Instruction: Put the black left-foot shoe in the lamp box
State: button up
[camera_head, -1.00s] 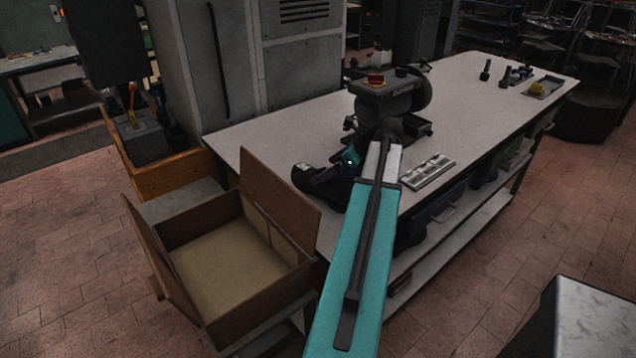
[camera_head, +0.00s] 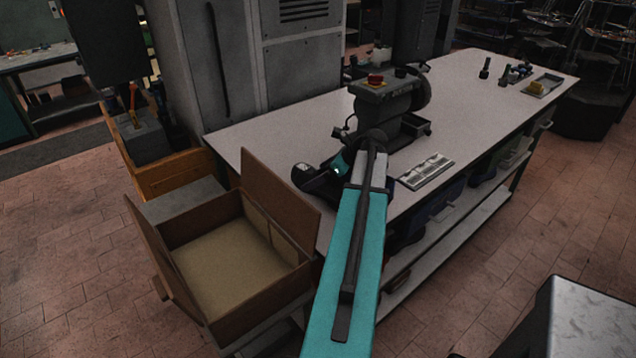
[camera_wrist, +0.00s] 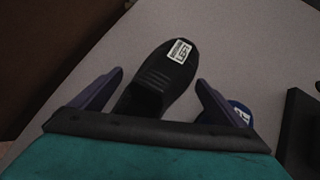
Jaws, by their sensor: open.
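The black shoe (camera_wrist: 168,75) lies on the table top in the wrist view, with a white label that appears to read LEFT on its toe. My gripper (camera_wrist: 155,92) is open, with one finger on each side of the shoe and gaps between. In the head view the shoe's toe (camera_head: 303,176) shows at the table's near left corner, and my arm hides the rest. The open cardboard box (camera_head: 220,268) stands left of the table with its flaps up and a bare tan bottom; I take it for the lamp box.
A blue item (camera_wrist: 240,112) with a white label lies just right of the right finger. A grinder-like machine (camera_head: 385,100) stands behind my gripper on the table (camera_head: 260,130). A pale tray (camera_head: 426,171) lies right of my arm. A raised box flap (camera_head: 280,205) stands between box and table.

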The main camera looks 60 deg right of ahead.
jog(key=c, duration=1.7)
jog(key=shift+r, duration=0.35)
jog(key=c, duration=0.4)
jog(key=shift+o, duration=0.2)
jog(key=shift+r+b, duration=1.35)
jog(key=shift+r, duration=3.35)
jog(key=shift+c, duration=1)
